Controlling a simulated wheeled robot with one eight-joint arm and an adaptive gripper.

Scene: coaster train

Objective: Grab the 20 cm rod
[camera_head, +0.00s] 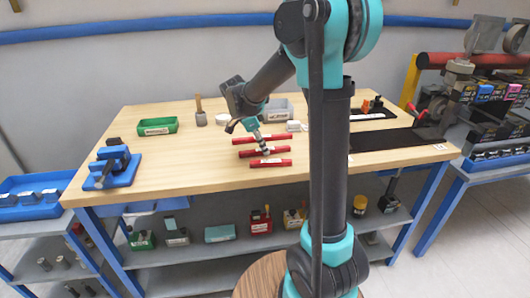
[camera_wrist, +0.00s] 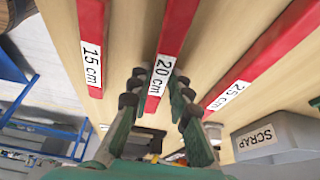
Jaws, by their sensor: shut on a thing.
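Three red rods with white labels lie side by side on the wooden table. In the wrist view the 20 cm rod (camera_wrist: 173,35) is the middle one, between the 15 cm rod (camera_wrist: 92,25) and the 25 cm rod (camera_wrist: 262,52). My gripper (camera_wrist: 157,88) has its dark fingers on both sides of the 20 cm rod near its label, and is shut on it. In the head view my gripper (camera_head: 265,151) comes down onto the middle rod (camera_head: 247,153), hiding part of it. The longest rod (camera_head: 275,138) lies behind and the shortest (camera_head: 270,163) in front.
A grey SCRAP bin (camera_wrist: 286,150) stands near the rods, behind them in the head view. A green tray (camera_head: 157,125) and a blue vise-like fixture (camera_head: 120,168) are on the left of the table (camera_head: 190,170). A black mat (camera_head: 385,140) lies on the right.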

